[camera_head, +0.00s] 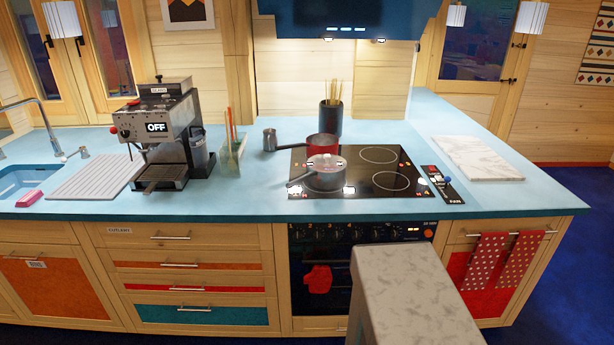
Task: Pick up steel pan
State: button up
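The steel pan (325,173) sits on the front-left zone of the black hob (383,184). It is a small silver pan with its handle pointing left and slightly toward the front. A red pot (323,144) stands right behind it and is partly hidden by it. My gripper is not in view, so its state and its distance from the pan do not show.
A small metal jug (269,139) and a dark utensil holder (330,119) stand behind the hob. An espresso machine (160,130) stands left, a marble board (478,158) right. Blue worktop (250,190) is clear left of the hob. A pale speckled block (400,280) fills the lower foreground.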

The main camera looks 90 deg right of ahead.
aim_at(324, 182)
jog(key=i, duration=0.35)
jog(key=u, duration=1.45)
jog(key=k, duration=0.1)
jog(key=z, duration=3.3)
jog(key=i, duration=0.6)
jog(key=z, duration=0.1)
jog(key=k, duration=0.35)
